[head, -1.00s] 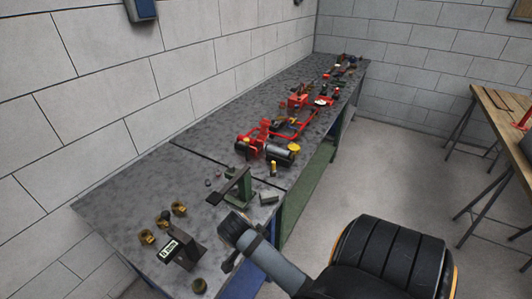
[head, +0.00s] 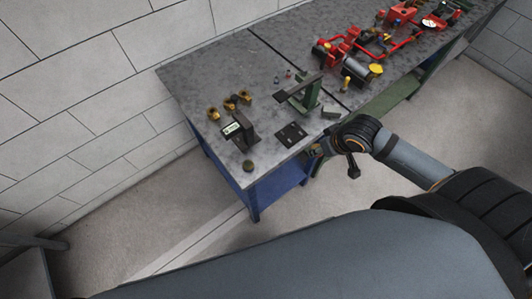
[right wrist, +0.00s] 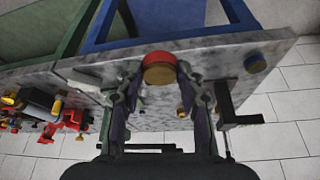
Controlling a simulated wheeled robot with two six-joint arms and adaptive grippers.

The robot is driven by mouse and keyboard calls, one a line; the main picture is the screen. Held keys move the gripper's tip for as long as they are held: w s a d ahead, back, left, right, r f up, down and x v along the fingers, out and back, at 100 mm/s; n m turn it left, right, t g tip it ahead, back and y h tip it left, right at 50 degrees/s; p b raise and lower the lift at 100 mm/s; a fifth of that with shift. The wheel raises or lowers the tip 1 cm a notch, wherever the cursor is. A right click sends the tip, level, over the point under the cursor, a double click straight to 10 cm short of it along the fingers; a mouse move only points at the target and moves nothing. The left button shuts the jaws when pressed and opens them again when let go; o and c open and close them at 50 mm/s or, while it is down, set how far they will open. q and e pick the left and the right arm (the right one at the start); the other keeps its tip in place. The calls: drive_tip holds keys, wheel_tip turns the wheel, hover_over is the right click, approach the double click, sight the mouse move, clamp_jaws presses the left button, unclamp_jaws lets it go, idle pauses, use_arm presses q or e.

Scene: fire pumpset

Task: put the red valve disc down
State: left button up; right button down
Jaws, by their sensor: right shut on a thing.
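The red valve disc (right wrist: 159,68), red on one side with a tan-brown band below, sits between the two fingers of my right gripper (right wrist: 158,80) in the right wrist view. The fingers are closed on its sides. In the head view my right gripper (head: 318,152) is at the front edge of the workbench (head: 190,77), close to a flat black plate (head: 291,135). The disc cannot be made out there. From these views I cannot tell whether the disc touches anything besides the fingers. My left gripper is not in view.
A green press (head: 307,96) stands behind the plate. A black stand with a label (head: 231,129), several brass fittings (head: 213,113) and a dark round part (head: 248,165) are to the left. A red pump assembly (head: 350,45) lies farther right. The bench's back-left corner is clear.

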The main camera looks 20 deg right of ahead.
drive_tip(key=s+a+r+n+g+y+p, duration=0.1)
drive_tip(key=s+a+r+n+g+y, duration=0.15)
drive_tip(key=a+r+n, duration=0.55)
drive_tip(key=w+a+f+n, duration=0.1)
drive_tip(key=w+a+f, duration=0.1)
drive_tip(key=w+f, duration=0.1)
drive_tip(key=w+a+f+n, duration=0.1)
drive_tip(key=w+f, duration=0.3)
drive_tip(key=f, duration=0.1)
drive_tip(key=w+a+f+n, duration=0.1)
drive_tip(key=w+a+f, duration=0.1)
drive_tip(key=w+f, duration=0.1)
drive_tip(key=shift+w+a+f+y+b, duration=0.3)
drive_tip(key=shift+w+f+y+b, duration=0.1)
drive_tip(key=shift+f, duration=0.45)
wheel_tip(320, 180, down, 3)
drive_tip(key=shift+w+a+f+p, duration=0.1)
drive_tip(key=shift+w+a+p, duration=0.05)
drive_tip(key=shift+p, duration=0.6)
drive_tip(key=shift+f, duration=0.15)
drive_tip(key=shift+f, duration=0.1)
